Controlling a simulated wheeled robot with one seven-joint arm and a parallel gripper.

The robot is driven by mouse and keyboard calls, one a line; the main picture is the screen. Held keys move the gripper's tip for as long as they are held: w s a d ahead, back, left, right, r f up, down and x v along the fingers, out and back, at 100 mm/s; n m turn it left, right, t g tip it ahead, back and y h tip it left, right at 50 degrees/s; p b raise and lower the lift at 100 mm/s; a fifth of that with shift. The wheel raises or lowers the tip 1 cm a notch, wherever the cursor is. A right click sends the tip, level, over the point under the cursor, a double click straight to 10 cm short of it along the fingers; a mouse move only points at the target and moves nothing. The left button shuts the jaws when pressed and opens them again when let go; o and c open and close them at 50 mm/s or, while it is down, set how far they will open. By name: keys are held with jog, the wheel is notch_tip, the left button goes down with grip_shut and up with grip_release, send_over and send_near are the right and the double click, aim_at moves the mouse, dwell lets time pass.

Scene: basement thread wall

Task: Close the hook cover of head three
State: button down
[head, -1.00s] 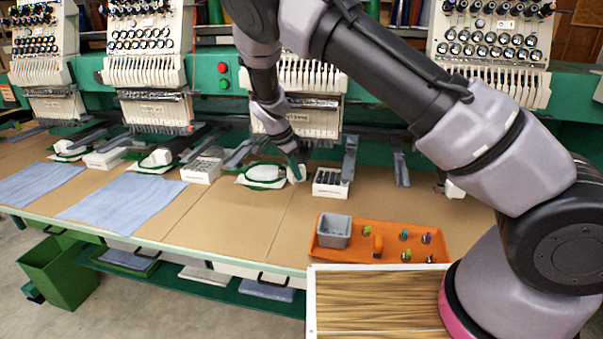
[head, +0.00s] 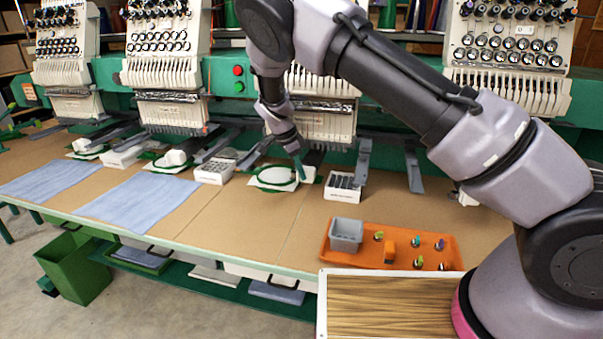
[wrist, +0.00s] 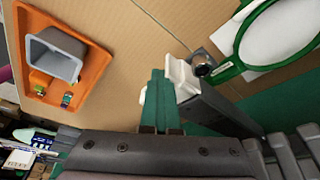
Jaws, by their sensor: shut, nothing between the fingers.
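Head three (head: 318,125) is partly hidden behind my arm. Its hook cover (wrist: 183,77) is a small white piece at the end of a grey machine arm (wrist: 218,110). A round metal hook (wrist: 203,63) shows right beside the cover. I cannot tell how far the cover is swung. In the head view the cover area is mostly behind my fingers. My gripper (wrist: 160,98) has green fingers, shut and empty, close to the left of the cover in the wrist view. In the head view my gripper (head: 302,172) points down beside the green hoop (head: 272,187).
A white compartment box (head: 345,194) stands right of the hook area. An orange tray (head: 335,258) with a grey bin (head: 346,234) and small coloured items lies in front. Blue cloths (head: 135,198) lie left. Bare brown tabletop (head: 240,215) is free in front of the hoop.

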jog(key=shift+a+r, duration=0.1)
jog(key=shift+a, duration=0.2)
